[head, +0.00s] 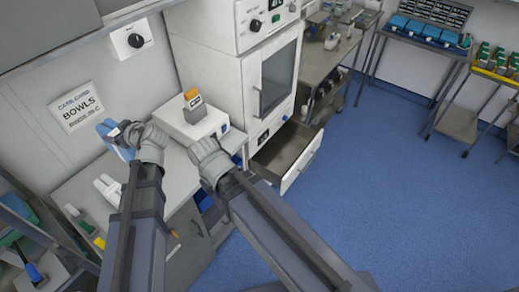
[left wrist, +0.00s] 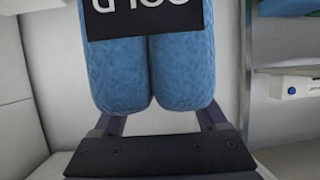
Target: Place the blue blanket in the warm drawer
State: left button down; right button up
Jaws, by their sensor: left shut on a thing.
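The blue blanket (head: 108,132) is rolled and sits in my left gripper (head: 122,131), above the left end of the counter. In the left wrist view the blanket (left wrist: 125,75) shows as two rolls side by side between the fingers, with a black label bearing white upside-down letters. The warm drawer (head: 301,172) is pulled open below a white cabinet with a glass door, to the right of both grippers. It looks empty. My right gripper (head: 212,150) is near the front of a white box on the counter; its fingers are hidden or too small to tell.
The white box (head: 190,122) with an orange-and-grey item on top stands on the counter between the blanket and the drawer. White bottles (head: 107,186) stand at the counter's near left. The blue floor (head: 380,200) before the drawer is clear.

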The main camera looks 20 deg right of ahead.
aim_at(278, 158)
jog(key=l+z, duration=0.1)
jog(key=z, duration=0.4)
jog(key=l+z, duration=0.15)
jog(key=z, duration=0.3)
jog(key=l+z, duration=0.1)
jog(key=z, duration=0.4)
jog(key=i+z, duration=0.1)
jog(key=z, duration=0.4)
jog(key=i+l+z, duration=0.1)
jog(key=z, duration=0.85)
jog(key=i+l+u, duration=0.15)
jog(key=i, duration=0.4)
jog(key=i+u, duration=0.5)
jog(key=i, duration=0.2)
jog(key=i+j+u, duration=0.2)
jog(key=i, duration=0.5)
jog(key=i+u, duration=0.15)
jog(key=i, duration=0.6)
jog(key=i+l+u, duration=0.2)
jog(key=i, duration=0.5)
jog(key=i+l+u, duration=0.2)
jog(key=i, duration=0.55)
jog(key=i+u, duration=0.3)
jog(key=i, duration=0.3)
